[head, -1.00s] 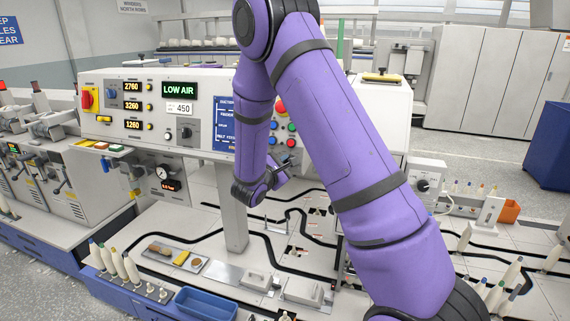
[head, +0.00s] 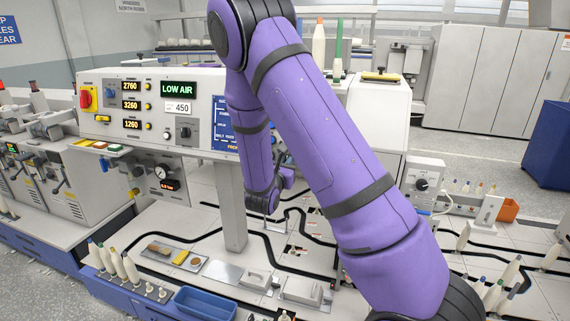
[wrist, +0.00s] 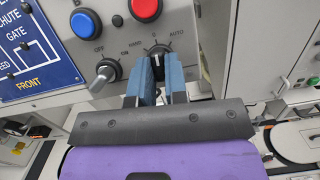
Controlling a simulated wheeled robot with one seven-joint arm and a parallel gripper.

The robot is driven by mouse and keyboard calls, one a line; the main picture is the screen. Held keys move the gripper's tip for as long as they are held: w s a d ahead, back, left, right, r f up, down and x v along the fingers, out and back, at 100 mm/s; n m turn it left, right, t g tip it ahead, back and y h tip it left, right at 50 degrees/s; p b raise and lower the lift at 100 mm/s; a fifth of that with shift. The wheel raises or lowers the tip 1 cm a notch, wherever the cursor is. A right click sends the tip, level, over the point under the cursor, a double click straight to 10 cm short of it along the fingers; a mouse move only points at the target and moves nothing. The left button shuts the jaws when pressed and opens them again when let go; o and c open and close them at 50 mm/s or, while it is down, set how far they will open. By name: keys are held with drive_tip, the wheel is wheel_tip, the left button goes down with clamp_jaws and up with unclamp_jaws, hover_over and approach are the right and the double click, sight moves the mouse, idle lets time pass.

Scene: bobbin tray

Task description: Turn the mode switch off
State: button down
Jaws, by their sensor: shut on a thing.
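The mode switch (wrist: 157,52) is a black rotary knob on the pale panel in the wrist view. Its dial markings read HAND, 0 and AUTO. My gripper (wrist: 155,72) is shut on the knob, with one blue-grey finger on each side. The fingers hide most of the knob, so its exact pointing is hard to tell. In the head view my gripper (head: 286,178) is small beside the console's right part, and my arm hides the switch there.
A second knob (wrist: 104,74) with OFF and ON markings sits close left of my fingers. A blue button (wrist: 86,23) and a red button (wrist: 145,8) are above. A grey post (head: 234,205) stands under the console, left of my gripper.

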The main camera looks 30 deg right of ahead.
drive_tip(key=shift+n, duration=0.6)
drive_tip(key=c, duration=1.1)
unclamp_jaws()
drive_tip(key=shift+c, duration=0.2)
drive_tip(key=v, duration=1.1)
drive_tip(key=shift+d, duration=0.2)
drive_tip(key=shift+s, duration=0.15)
